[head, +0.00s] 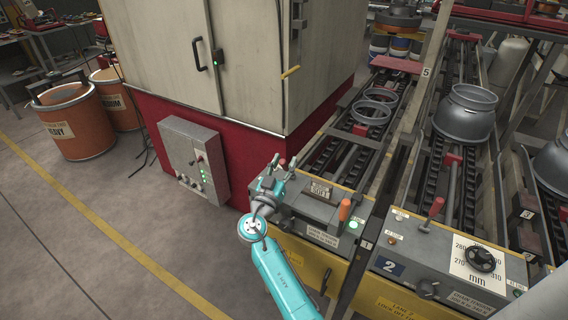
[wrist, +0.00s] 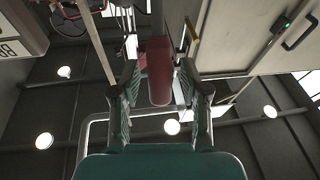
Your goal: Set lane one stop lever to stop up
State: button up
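My gripper (head: 278,166) is at the left end of the lane one control panel (head: 300,207), beside the red-based cabinet. In the wrist view, the two fingers of my gripper (wrist: 160,75) stand apart on either side of a red lever grip (wrist: 159,72). Gaps show between the grip and both fingers. In the head view my gripper mostly hides this lever, so its lower end and its marks cannot be read. An orange-handled lever (head: 344,210) stands upright at the right of the same panel, near a lit green lamp (head: 354,225).
Lane two's panel (head: 430,255) is to the right, with a red-handled lever (head: 434,208) and a black handwheel (head: 480,258). The tall cabinet (head: 225,60) rises close behind my gripper. Rings (head: 372,111) lie on lane one's conveyor.

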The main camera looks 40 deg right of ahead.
jog(key=v, duration=1.2)
